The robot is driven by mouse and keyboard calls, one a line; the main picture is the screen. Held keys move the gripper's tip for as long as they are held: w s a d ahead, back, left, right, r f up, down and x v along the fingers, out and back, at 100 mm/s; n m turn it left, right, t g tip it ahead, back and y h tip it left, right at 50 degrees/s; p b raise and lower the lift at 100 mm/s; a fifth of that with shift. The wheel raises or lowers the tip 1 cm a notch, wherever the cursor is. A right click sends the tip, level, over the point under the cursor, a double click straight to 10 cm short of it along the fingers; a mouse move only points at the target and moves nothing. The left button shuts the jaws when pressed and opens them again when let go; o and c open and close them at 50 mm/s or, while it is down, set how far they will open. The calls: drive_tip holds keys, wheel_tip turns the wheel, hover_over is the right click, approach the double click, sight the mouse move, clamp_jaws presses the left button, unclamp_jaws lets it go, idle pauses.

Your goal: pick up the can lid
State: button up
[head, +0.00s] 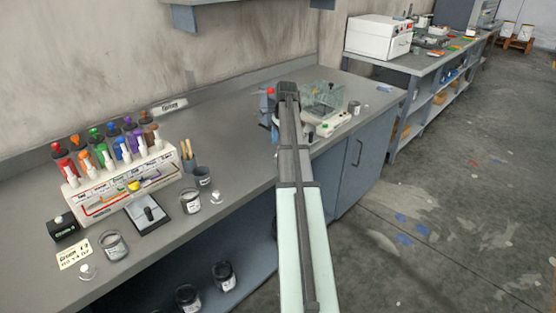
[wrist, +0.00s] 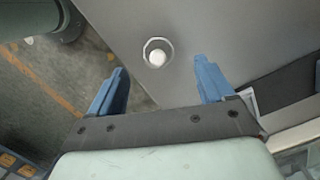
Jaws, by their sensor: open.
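In the wrist view, a round thing with a pale rim and a white knob-like centre (wrist: 157,53) lies on the grey bench top near its edge; it looks like a can lid. My gripper (wrist: 163,80) is open, with its two blue fingers apart and nothing between them. The round thing shows beyond the gap between the fingertips, apart from both. In the head view, two small pale discs with white knobs lie on the bench, one right of the open jar (head: 215,197) and one at the front left (head: 87,271). My fingers are not clearly seen there.
A white rack of coloured bottles (head: 120,180) stands at the bench's left. Open jars (head: 190,202) (head: 113,246) and a grey cup (head: 202,175) stand nearby. A machine with a clear box (head: 323,98) is beside my arm's far end. Bare bench top lies left of my arm.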

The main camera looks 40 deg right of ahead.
drive_tip(key=f, duration=0.5)
drive_tip(key=shift+a, duration=0.35)
drive_tip(key=c, duration=1.1)
